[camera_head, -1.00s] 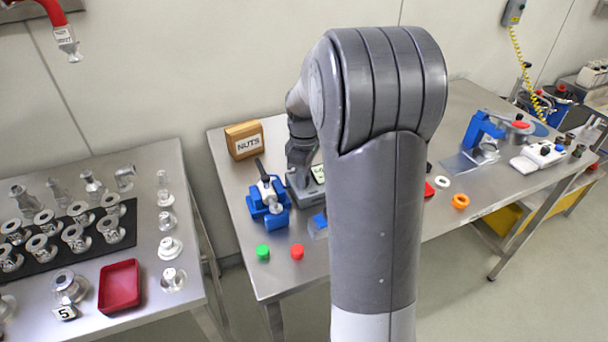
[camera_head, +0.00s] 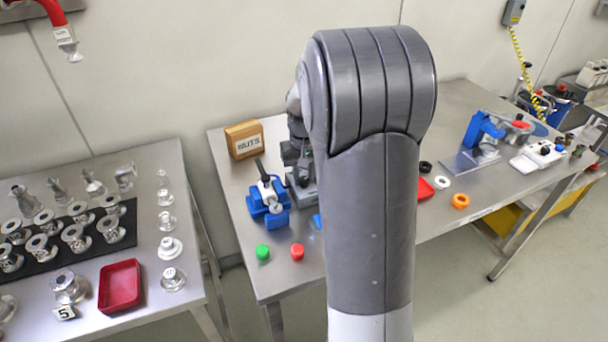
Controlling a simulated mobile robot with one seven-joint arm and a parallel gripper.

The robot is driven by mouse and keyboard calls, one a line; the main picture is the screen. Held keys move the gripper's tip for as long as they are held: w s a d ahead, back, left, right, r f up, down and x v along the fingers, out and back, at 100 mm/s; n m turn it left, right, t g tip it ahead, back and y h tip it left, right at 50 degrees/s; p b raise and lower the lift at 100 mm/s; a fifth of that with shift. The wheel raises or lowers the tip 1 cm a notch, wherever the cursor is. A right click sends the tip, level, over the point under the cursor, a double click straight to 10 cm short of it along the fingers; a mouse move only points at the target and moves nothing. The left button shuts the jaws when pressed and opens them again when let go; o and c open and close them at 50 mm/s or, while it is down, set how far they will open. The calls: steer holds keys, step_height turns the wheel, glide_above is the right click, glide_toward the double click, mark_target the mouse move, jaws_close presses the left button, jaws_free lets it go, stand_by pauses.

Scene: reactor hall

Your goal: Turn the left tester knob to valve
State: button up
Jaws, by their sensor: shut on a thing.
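The grey tester (camera_head: 304,194) stands on the bench just right of the blue vise, mostly hidden behind my arm. My gripper (camera_head: 299,174) points down onto its left part and is small and dark in this view. It is shut on the left tester knob, which is covered by the gripper. The knob's marks and its setting cannot be read from here. The right side of the tester is behind my forearm.
The blue vise (camera_head: 268,200) stands close left of the tester, with the NUTS box (camera_head: 244,140) behind. Green (camera_head: 263,252) and red (camera_head: 297,252) caps lie in front.

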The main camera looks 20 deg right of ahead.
mark_target(304, 179)
steer(key=m, duration=0.4)
steer(key=shift+m, duration=0.3)
steer(key=m, duration=0.4)
stand_by(0.3)
steer(key=o, duration=1)
steer(key=shift+r, duration=0.15)
step_height(304, 179, up, 11)
steer(key=shift+f, duration=0.2)
